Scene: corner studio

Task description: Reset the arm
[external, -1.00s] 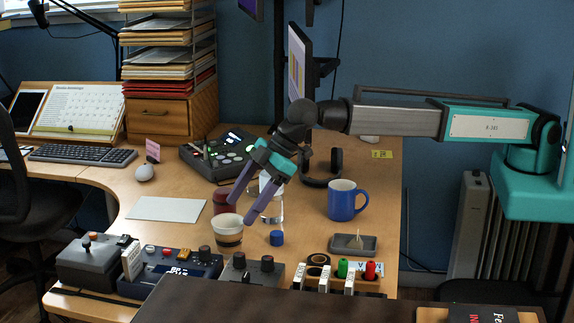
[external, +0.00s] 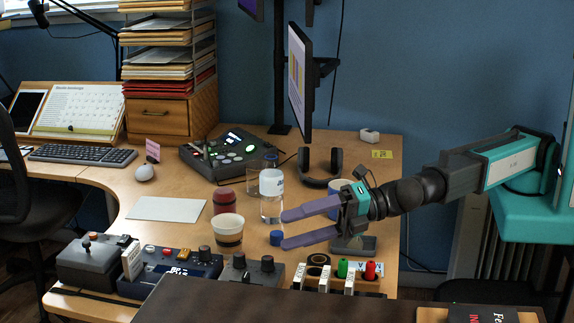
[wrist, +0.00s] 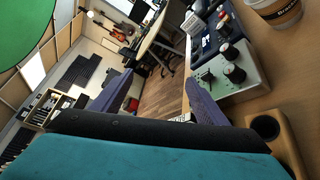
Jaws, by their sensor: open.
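My gripper (external: 283,228) is in the external view, over the right part of the desk, with its two purple fingers pointing left. The fingers are apart and nothing is between them. My arm reaches in from the right edge, bent low. In the wrist view my gripper (wrist: 163,100) shows its two fingers spread, with the floor and room beyond. The blue mug (external: 335,187) is mostly hidden behind my gripper. The grey tray (external: 366,246) lies below my wrist.
A paper cup (external: 228,234), dark red jar (external: 224,201) and clear bottle (external: 271,205) stand left of my fingers. Control boxes (external: 170,268) line the front edge. A monitor (external: 299,75) rises at the back. The air above the desk's right side is free.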

